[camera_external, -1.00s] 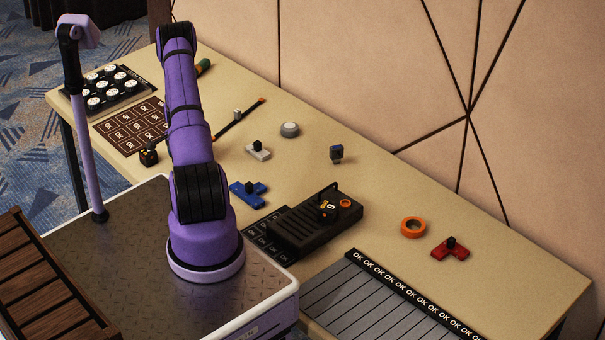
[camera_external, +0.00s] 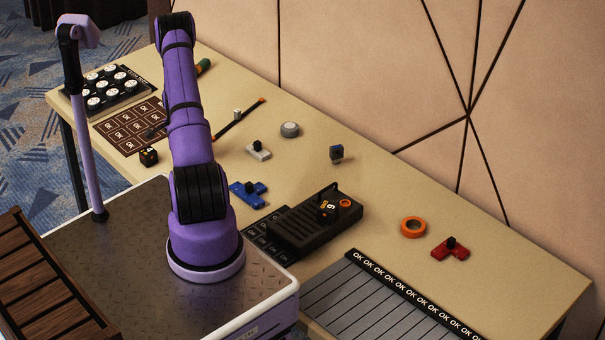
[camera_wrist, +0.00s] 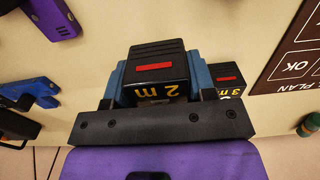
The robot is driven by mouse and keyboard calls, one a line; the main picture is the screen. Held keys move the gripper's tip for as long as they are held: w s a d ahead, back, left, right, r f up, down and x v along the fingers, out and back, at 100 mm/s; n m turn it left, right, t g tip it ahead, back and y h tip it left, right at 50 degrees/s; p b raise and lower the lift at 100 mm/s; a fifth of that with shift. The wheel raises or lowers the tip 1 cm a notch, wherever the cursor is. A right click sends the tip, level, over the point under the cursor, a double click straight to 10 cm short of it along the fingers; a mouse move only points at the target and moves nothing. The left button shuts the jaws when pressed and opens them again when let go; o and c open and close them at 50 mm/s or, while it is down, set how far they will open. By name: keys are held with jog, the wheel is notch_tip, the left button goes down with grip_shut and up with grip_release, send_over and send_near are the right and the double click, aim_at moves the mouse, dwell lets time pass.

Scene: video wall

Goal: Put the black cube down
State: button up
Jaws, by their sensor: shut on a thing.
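My gripper (camera_wrist: 157,80) has blue fingers, which are shut on a black cube (camera_wrist: 158,62) in the wrist view. The held cube shows a red bar and a gold "2 m" mark. A second black cube (camera_wrist: 223,80), marked "3 m", is just right of the right finger, partly hidden by my gripper. In the external view a black cube (camera_external: 149,156) stands on the table by the front edge of the brown card. My arm hides most of the gripper and the held cube there. I cannot tell how high the held cube is.
The brown card (camera_external: 130,126) with "OK" cells lies left of my arm; it also shows in the wrist view (camera_wrist: 298,62). A rack of white discs (camera_external: 105,90) lies beyond it. A blue piece (camera_external: 247,195) and a black device (camera_external: 315,222) are to the right.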

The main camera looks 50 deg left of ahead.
notch_tip(320, 180, up, 6)
jog(key=shift+f, duration=0.2)
jog(key=w+d+m, duration=0.2)
jog(key=w+d, duration=0.5)
jog(key=d, duration=0.4)
jog(key=m, duration=0.7)
send_near(303, 211)
jog(key=shift+w+f, duration=0.1)
jog(key=shift+f, duration=3.45)
jog(key=shift+f, duration=0.1)
jog(key=o, duration=0.9)
